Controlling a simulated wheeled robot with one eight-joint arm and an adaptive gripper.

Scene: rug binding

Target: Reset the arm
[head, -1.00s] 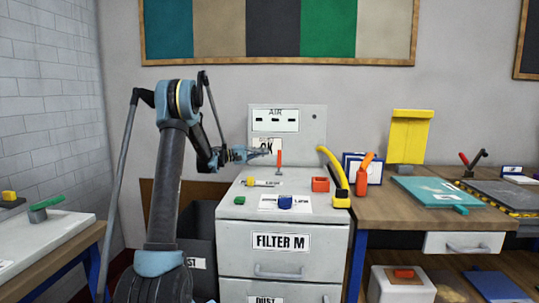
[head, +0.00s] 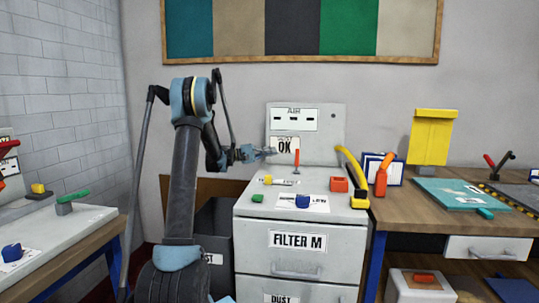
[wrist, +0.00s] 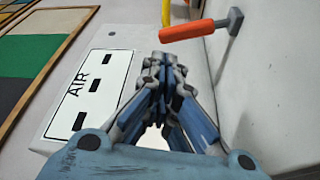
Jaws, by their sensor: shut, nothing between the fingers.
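My gripper (head: 268,151) is shut and empty. In the head view it is raised above the top of the grey filter cabinet (head: 295,240), in front of the panel (head: 335,126) marked AIR and OK. In the wrist view my gripper's fingers (wrist: 165,65) are together, with nothing between them. The orange-handled lever (head: 297,158) stands just right of the gripper in the head view. It also shows in the wrist view (wrist: 195,29), beyond the fingertips and apart from them.
The cabinet top carries a blue knob (head: 302,201), a green knob (head: 257,198), a red block (head: 339,184) and a yellow lever (head: 351,172). A wooden bench (head: 410,210) stands right. A white-topped bench (head: 60,235) stands left. A dark bin (head: 218,235) is beside the cabinet.

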